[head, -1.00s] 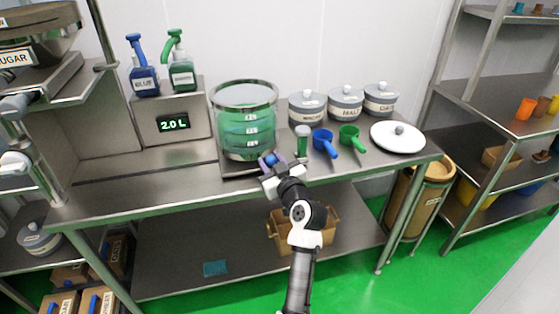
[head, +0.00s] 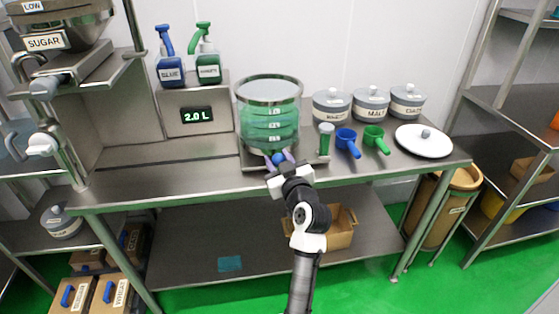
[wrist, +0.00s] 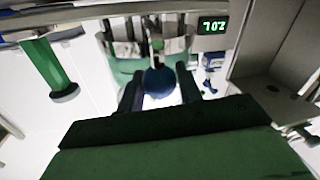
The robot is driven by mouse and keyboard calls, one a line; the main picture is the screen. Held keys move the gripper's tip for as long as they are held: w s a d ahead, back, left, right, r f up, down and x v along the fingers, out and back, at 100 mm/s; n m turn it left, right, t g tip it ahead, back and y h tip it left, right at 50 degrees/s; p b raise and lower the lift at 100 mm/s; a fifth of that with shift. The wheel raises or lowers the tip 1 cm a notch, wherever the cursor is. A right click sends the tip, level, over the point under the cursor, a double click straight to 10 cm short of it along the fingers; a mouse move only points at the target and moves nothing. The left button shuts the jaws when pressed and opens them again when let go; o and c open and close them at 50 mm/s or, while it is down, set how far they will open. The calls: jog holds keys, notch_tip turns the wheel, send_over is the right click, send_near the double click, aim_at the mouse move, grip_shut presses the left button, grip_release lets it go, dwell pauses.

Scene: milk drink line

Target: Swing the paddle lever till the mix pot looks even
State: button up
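The mix pot (head: 268,115) is a clear round vessel on a low metal base, holding green liquid with lighter and darker bands. The paddle lever's blue knob (head: 278,158) shows at the pot's lower front. My gripper (head: 279,157) is there with one finger on each side of the knob and appears shut on it. In the wrist view the round blue knob (wrist: 160,82) sits between the two dark fingertips, with the pot (wrist: 125,70) behind. The lever's arm is mostly hidden.
The left counter is clear.

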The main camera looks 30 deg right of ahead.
jog(key=o, duration=0.3)
jog(key=shift+o, duration=0.2)
jog(key=s+a+b, duration=0.1)
jog(key=s+b, duration=0.3)
jog(key=s, duration=0.9)
jog(key=shift+s+a, duration=0.25)
jog(key=shift+s, duration=0.1)
